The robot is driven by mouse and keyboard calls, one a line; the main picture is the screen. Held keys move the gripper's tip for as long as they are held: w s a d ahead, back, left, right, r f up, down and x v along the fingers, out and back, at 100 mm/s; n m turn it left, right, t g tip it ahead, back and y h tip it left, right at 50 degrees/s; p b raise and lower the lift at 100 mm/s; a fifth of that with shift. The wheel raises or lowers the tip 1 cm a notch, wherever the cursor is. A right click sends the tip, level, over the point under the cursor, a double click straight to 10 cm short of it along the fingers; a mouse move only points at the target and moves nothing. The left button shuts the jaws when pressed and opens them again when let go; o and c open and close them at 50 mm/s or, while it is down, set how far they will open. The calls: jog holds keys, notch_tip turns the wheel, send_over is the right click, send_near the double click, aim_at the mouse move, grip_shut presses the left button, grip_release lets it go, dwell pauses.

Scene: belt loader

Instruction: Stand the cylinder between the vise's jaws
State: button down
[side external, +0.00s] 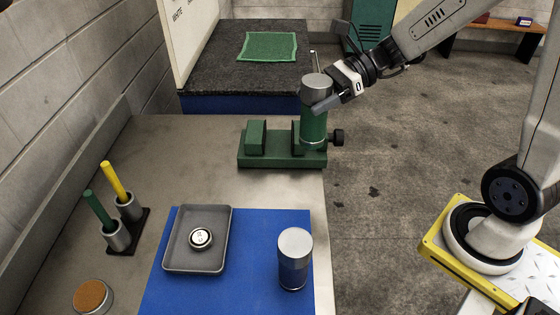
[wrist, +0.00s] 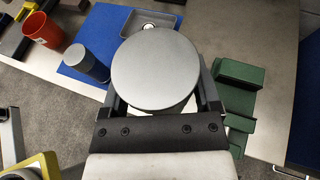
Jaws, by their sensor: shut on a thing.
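A shiny metal cylinder (side external: 314,120) is held about upright in my gripper (side external: 326,103). Its round grey top (wrist: 155,68) fills the middle of the wrist view, between my two fingers (wrist: 160,100). The green vise (side external: 270,159) stands at the far end of the bench. Its left jaw (side external: 256,137) and right jaw (side external: 296,138) have a gap between them. In the side view the cylinder overlaps the vise's right end, right of the gap. The vise's green blocks (wrist: 240,76) show right of the cylinder in the wrist view. The cylinder's lower end is hidden there.
A second metal cylinder (side external: 294,262) stands on the blue mat (side external: 238,291), beside a grey tray (side external: 179,262) with a small round part (side external: 201,238). Two holders with a green (side external: 97,211) and a yellow rod (side external: 114,181) stand left. The vise's black knob (side external: 338,137) sticks out right.

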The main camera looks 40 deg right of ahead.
jog(key=shift+m+t+h, duration=0.4)
jog(key=shift+m+t, duration=0.3)
jog(key=shift+t, duration=0.1)
jog(key=shift+w+d+r, duration=0.1)
jog(key=shift+d+r, duration=0.2)
jog(key=shift+d, duration=0.4)
jog(key=shift+s+d+r, duration=0.1)
jog(key=shift+d+r, duration=0.25)
jog(key=shift+d, duration=0.4)
jog(key=shift+w+d+r, duration=0.1)
jog(key=shift+d+r, duration=0.2)
jog(key=shift+d, duration=0.4)
jog(key=shift+w, duration=0.1)
jog(key=w+f, duration=0.9)
jog(key=w, duration=0.4)
jog(key=shift+w+a+f, duration=0.15)
jog(key=shift+w+f, duration=0.15)
jog(key=shift+f, duration=0.8)
jog(key=shift+w+f, duration=0.15)
jog(key=shift+f, duration=0.75)
jog(key=shift+f, duration=0.1)
